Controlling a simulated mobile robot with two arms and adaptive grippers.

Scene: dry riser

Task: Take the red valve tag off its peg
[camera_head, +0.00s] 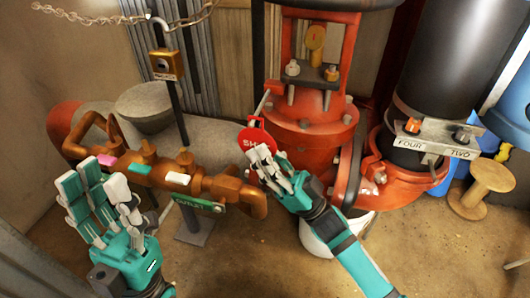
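The red valve tag (254,137) is a round disc with white lettering, partly hidden, in front of the red riser pipe at the centre. My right gripper (266,168) overlaps the tag's lower part. Its white fingertips are at the tag, but I cannot tell whether they are closed on it. The peg behind the tag is not clearly visible. My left gripper (97,200) is at the lower left with its fingers spread, open and empty, in front of the orange-brown pipework.
Orange-brown pipework (195,182) with a green outlet sign (198,203) stands left of the tag. A padlock (165,66) hangs above it. The red flanged riser (303,140) and a dark cylinder (455,60) fill the right. A wooden spool (487,185) stands at far right.

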